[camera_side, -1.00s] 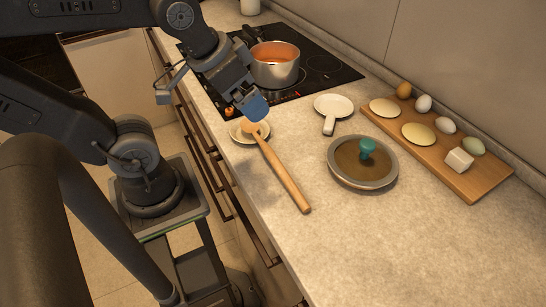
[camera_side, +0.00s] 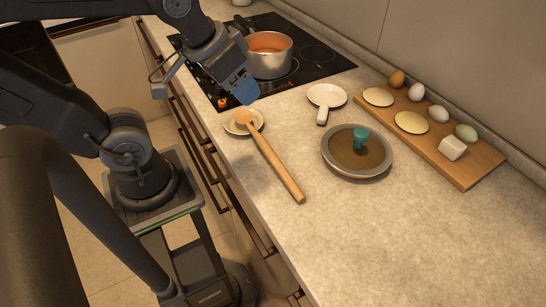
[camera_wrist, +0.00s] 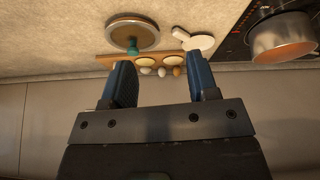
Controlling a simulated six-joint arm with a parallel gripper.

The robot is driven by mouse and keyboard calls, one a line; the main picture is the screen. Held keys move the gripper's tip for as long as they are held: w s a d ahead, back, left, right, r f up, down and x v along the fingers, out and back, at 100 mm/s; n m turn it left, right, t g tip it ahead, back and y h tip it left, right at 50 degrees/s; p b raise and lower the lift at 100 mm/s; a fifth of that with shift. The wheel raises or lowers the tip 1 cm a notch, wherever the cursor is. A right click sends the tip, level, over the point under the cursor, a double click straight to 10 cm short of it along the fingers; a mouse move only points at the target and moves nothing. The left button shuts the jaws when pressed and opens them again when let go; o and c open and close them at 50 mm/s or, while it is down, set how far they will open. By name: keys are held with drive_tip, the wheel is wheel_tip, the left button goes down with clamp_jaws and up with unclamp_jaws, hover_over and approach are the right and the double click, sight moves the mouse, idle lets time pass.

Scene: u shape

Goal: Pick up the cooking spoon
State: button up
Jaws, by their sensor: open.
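The wooden cooking spoon (camera_side: 273,162) lies on the counter in the side view. Its round head rests on a small pale dish (camera_side: 234,124), and its long handle points toward the lower right. My gripper (camera_side: 246,92) is above the counter, just above and beyond the spoon's head, apart from it. In the wrist view my gripper (camera_wrist: 162,85) shows two blue fingers spread apart with nothing held between them. The spoon is not visible in the wrist view.
A pot (camera_side: 269,56) of orange liquid stands on the black stove (camera_side: 318,55). A white spoon rest (camera_side: 325,98), a lidded pan (camera_side: 357,165) and a wooden board (camera_side: 470,174) with eggs lie to the right. The front counter is clear.

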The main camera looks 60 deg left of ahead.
sight(281, 166)
drive_tip(key=w+d+f+n+g, duration=0.5)
drive_tip(key=w+d+f+n, duration=0.15)
drive_tip(key=n, duration=1.05)
drive_tip(key=f, duration=0.7)
drive_tip(key=shift+s+f, duration=0.3)
drive_tip(key=shift+s, duration=0.1)
drive_tip(key=shift+a+f, duration=0.25)
drive_tip(key=shift+f, duration=1.1)
drive_tip(key=shift+a+f, duration=0.2)
drive_tip(key=shift+f, duration=1.15)
clamp_jaws()
drive_tip(key=shift+r, duration=0.1)
